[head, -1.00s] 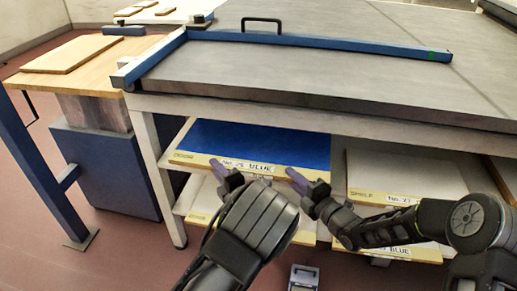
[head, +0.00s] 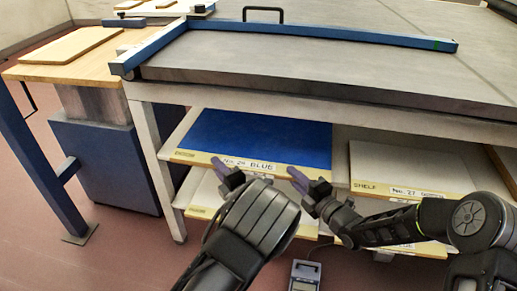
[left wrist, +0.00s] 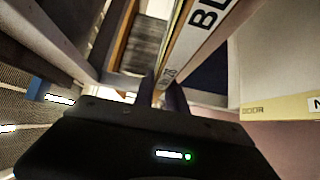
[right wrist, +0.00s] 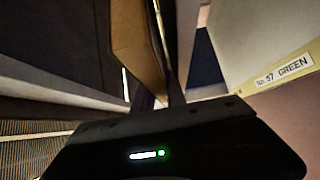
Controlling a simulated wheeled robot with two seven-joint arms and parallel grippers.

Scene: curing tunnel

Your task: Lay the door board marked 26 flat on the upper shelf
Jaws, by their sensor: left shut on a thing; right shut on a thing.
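The blue-topped door board (head: 262,137) has a pale front edge with a label that seems to read No. 26 BLUE. It lies about level in the left bay of the rack under the grey bench top, its front edge towards me. My left gripper (head: 222,168) is shut on that front edge, left of the label's middle; the board's lettering also shows in the left wrist view (left wrist: 205,22). My right gripper (head: 298,178) is shut on the same edge near its right end. The board's back part is hidden under the bench, and I cannot tell whether it touches the shelf.
Right of it lies a white board (head: 400,165) labelled No. 27, beside a SHELF mark. A lower board labelled No. 57 GREEN (right wrist: 283,72) shows in the right wrist view. The bench (head: 320,70) overhangs closely above. A small grey device (head: 304,276) stands on the floor.

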